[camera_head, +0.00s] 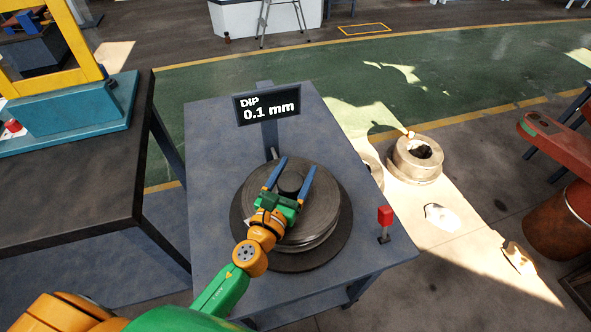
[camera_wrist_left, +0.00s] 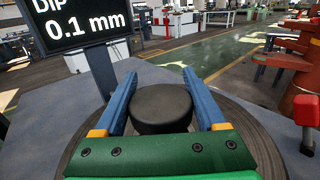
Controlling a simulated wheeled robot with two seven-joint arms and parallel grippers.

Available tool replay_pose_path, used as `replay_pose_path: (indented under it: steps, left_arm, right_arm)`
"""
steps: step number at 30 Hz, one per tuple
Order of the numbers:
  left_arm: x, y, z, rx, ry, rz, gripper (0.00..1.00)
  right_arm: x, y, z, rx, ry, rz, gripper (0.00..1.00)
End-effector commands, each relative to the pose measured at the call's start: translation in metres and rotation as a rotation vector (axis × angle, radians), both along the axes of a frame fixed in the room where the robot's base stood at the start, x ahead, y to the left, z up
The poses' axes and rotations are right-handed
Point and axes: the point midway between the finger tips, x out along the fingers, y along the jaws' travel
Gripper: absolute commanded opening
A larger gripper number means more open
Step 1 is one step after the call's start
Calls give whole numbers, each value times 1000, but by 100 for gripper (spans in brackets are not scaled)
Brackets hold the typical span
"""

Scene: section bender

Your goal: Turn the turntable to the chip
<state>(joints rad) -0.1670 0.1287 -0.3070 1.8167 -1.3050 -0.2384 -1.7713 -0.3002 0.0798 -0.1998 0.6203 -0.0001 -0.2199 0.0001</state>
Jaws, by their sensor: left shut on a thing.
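The turntable (camera_head: 325,215) is a round grey stack of discs on a wider dark base (camera_head: 243,232), set on a blue-grey table. A dark round knob (camera_head: 291,181) stands at its middle, and it also shows in the left wrist view (camera_wrist_left: 161,108). My left gripper (camera_head: 290,172) reaches over the turntable from the front, its blue fingers shut on the knob from both sides. The fingers also show in the left wrist view (camera_wrist_left: 163,90). I cannot make out a chip on the disc; my gripper and wrist hide part of it. My right gripper is not in view.
A black display (camera_head: 267,104) behind the turntable reads "DIP 0.1 mm". A red block on a small stand (camera_head: 385,216) stands at the table's right edge. A dark workbench (camera_head: 80,180) is at the left. A metal ring part (camera_head: 415,165) lies on the floor at the right.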

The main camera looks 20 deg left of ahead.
Motion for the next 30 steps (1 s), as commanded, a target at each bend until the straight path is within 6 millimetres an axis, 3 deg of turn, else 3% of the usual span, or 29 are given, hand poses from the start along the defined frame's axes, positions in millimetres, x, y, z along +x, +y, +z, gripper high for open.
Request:
replay_pose_path:
  steps: [11,30]
  left_arm:
    - [-1,-5,-1,8,-1,-215,0]
    - [-7,-16,-3,3,0,-604,0]
  right_arm:
    - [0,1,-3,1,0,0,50]
    - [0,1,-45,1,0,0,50]
